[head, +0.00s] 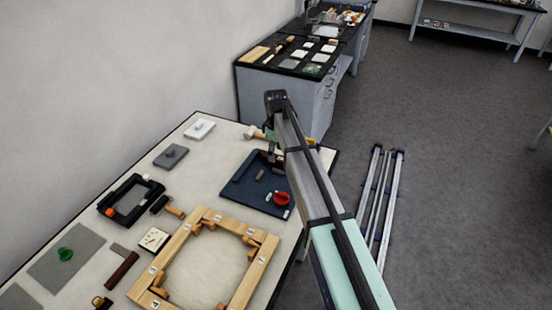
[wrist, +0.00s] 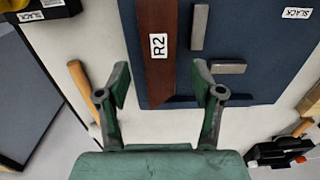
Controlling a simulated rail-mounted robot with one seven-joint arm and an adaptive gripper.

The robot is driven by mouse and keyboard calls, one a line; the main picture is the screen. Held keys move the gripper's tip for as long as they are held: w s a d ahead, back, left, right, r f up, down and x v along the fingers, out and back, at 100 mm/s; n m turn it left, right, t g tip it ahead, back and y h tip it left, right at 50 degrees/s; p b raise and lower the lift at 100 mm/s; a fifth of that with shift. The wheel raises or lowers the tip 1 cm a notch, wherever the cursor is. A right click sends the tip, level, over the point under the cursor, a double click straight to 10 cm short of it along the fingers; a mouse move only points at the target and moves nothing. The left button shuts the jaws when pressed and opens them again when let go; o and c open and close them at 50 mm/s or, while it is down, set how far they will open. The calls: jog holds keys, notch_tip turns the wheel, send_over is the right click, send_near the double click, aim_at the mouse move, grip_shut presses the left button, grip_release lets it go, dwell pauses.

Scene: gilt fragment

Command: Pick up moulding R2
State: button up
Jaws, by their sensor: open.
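Moulding R2 (wrist: 157,82) is a dark red-brown strip with a white label reading R2. In the wrist view it runs down from the top edge and lies over the left part of a dark blue mat (wrist: 240,88), ending in an angled lower end. My gripper (wrist: 161,78) is open and empty, with one green finger on each side of the strip's lower part in the picture. I cannot tell how far above the strip the fingertips are. In the head view my arm largely hides the gripper and R2 over the blue mat (head: 240,190).
Two small grey blocks (wrist: 199,27) (wrist: 228,68) lie on the mat right of R2. A wooden-handled tool (wrist: 82,85) lies to the left. In the head view, a wooden frame (head: 171,250), a red round item (head: 281,198) and a dark brown bar (head: 122,270) are on the table.

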jog(key=shift+f, duration=1.2)
grip_shut()
jog(key=shift+r, duration=0.15)
